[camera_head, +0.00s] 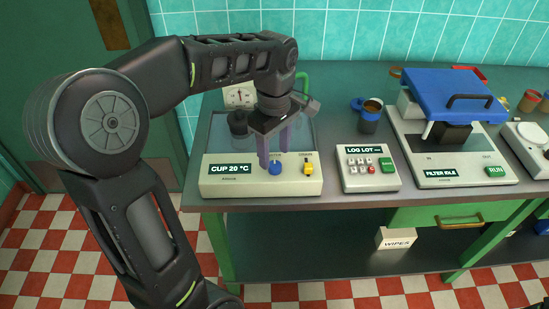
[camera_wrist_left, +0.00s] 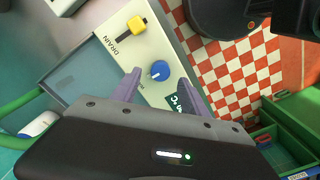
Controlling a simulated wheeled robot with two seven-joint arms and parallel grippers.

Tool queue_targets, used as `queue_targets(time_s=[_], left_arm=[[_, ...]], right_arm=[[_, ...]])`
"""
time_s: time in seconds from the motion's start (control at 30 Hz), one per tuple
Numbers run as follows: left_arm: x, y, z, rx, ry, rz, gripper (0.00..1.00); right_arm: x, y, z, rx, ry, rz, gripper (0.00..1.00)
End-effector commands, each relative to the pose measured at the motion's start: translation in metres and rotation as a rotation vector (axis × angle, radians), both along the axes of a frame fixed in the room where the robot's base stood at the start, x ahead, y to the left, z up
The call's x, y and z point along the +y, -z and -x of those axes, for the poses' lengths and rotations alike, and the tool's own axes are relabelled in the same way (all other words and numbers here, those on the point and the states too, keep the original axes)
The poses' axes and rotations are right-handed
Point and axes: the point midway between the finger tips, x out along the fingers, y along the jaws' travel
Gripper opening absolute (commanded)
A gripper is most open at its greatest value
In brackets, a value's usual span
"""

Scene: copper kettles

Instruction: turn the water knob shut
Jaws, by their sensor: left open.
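The blue water knob (camera_head: 275,168) sits on the sloped front panel of the cream cup station (camera_head: 235,185), whose display reads "CUP 20 °C". It has a white pointer mark in the left wrist view (camera_wrist_left: 158,71). The label by the knob is partly hidden. My left gripper (camera_head: 269,156) points down at the knob, with its purple fingers open. In the left wrist view, the fingertips (camera_wrist_left: 158,78) appear on either side of the knob, and I see no clear contact. My right gripper is out of view.
A yellow drain slider (camera_head: 308,168) sits right of the knob, close to the fingers. A dark vessel (camera_head: 238,122) stands behind. A log keypad box (camera_head: 368,168), a blue mug (camera_head: 368,115) and a blue-lidded filter machine (camera_head: 455,95) stand to the right.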

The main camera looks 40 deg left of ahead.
Motion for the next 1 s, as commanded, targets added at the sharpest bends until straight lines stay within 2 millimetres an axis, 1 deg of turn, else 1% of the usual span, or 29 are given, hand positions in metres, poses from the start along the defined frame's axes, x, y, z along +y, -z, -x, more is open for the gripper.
queue_targets(time_s=[0.03, 0.13, 0.2, 0.3, 0.4, 1.0], left_arm=[[0.0, -0.009, -0.001, -0.004, 0.0, -0.001, 0.52], [0.0, -0.025, -0.001, -0.004, 0.0, 0.0, 0.52], [0.0, -0.034, -0.001, -0.003, 0.0, 0.0, 0.52], [0.0, -0.041, 0.0, -0.001, 0.0, 0.001, 0.52], [0.0, -0.044, 0.0, 0.0, 0.0, 0.001, 0.52], [0.0, -0.043, 0.0, 0.0, 0.0, 0.0, 0.52]], right_arm=[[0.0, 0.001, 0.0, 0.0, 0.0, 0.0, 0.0], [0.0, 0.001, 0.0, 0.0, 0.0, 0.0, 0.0], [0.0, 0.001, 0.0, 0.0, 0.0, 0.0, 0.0], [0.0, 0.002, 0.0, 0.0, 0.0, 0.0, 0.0], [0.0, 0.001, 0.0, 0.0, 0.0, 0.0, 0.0], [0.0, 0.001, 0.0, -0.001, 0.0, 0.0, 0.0]])
